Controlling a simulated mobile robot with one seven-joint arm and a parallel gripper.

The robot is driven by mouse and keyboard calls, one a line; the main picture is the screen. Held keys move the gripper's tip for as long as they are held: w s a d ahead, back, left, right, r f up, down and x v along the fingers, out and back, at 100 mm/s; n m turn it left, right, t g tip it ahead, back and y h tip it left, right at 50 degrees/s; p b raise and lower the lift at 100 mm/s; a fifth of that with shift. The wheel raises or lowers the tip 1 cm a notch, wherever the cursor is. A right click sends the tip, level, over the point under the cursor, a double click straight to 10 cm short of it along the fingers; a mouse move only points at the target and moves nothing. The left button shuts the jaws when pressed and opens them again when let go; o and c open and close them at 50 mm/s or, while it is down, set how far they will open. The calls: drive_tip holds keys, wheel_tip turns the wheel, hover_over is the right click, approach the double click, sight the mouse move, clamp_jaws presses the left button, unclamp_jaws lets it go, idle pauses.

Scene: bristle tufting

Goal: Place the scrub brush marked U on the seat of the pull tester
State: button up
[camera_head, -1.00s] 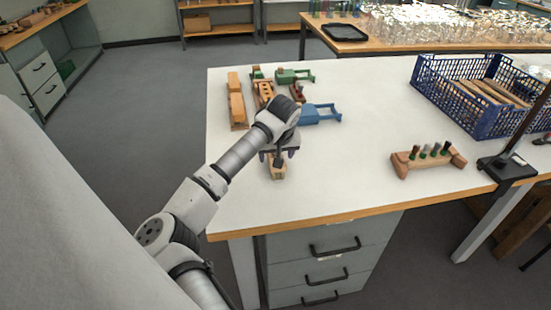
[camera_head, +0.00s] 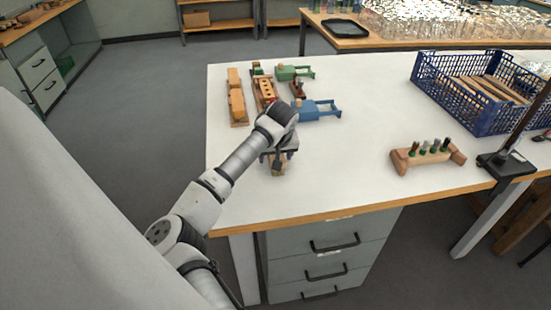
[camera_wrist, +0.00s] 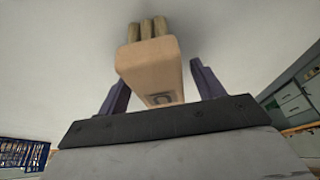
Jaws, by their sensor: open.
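A wooden scrub brush (camera_wrist: 150,68) with several bristle tufts fills the middle of the wrist view. Its near face carries a dark mark, foreshortened and too unclear to read surely as U. My gripper (camera_wrist: 159,76) is open, with one dark finger on each side of the brush and gaps showing beside it. In the head view my gripper (camera_head: 279,156) is low over the white table, and the brush (camera_head: 277,169) shows partly beneath it. A stand with a black base (camera_head: 507,165) and upright post is at the right edge; I cannot tell whether it is the pull tester.
Wooden blocks (camera_head: 237,105), a green fixture (camera_head: 292,72) and a blue fixture (camera_head: 318,110) lie behind my gripper. A wooden rack (camera_head: 428,156) with several tufted pegs and a blue crate (camera_head: 478,120) are to the right. The table (camera_head: 345,165) between is clear.

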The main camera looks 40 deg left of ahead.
drive_tip(key=shift+f, duration=0.1)
drive_tip(key=shift+c, duration=0.2)
drive_tip(key=c, duration=1.2)
drive_tip(key=shift+o, duration=0.2)
drive_tip(key=shift+r+p, duration=0.4)
drive_tip(key=shift+p, duration=0.1)
wheel_tip(320, 180, up, 20)
drive_tip(key=b, duration=0.3)
drive_tip(key=shift+b, duration=0.35)
drive_tip(key=shift+f, duration=0.1)
